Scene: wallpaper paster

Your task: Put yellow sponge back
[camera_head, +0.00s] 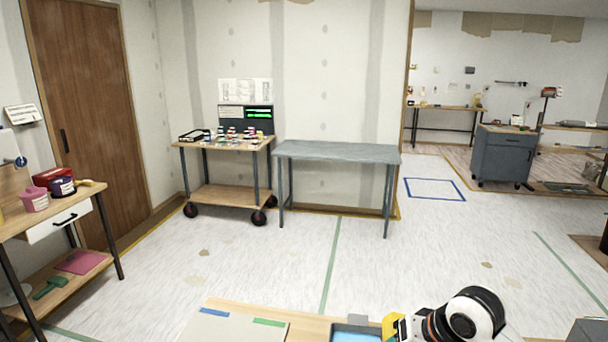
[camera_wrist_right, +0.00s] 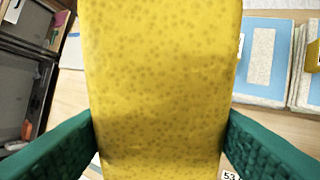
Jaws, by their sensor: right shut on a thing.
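The yellow sponge (camera_wrist_right: 165,75) fills the middle of the right wrist view, close to the camera. My right gripper (camera_wrist_right: 160,138) has its green fingers on either side of the sponge and is shut on it. In the head view a yellow piece (camera_head: 393,328), apparently the sponge, shows at the bottom beside my white and black right wrist, near a blue tray (camera_head: 355,334) on the wooden worktop (camera_head: 310,323). The sponge's lower end and the exact gap to the worktop cannot be told. My left gripper is in neither view.
In the right wrist view, a blue tray (camera_wrist_right: 240,88) with a pale pad lies at upper right, beside another blue tray with a yellow thing (camera_wrist_right: 314,55) at the edge. Dark cases (camera_wrist_right: 25,85) are at left. A grey table (camera_head: 335,151) and a cart (camera_head: 225,148) stand farther off.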

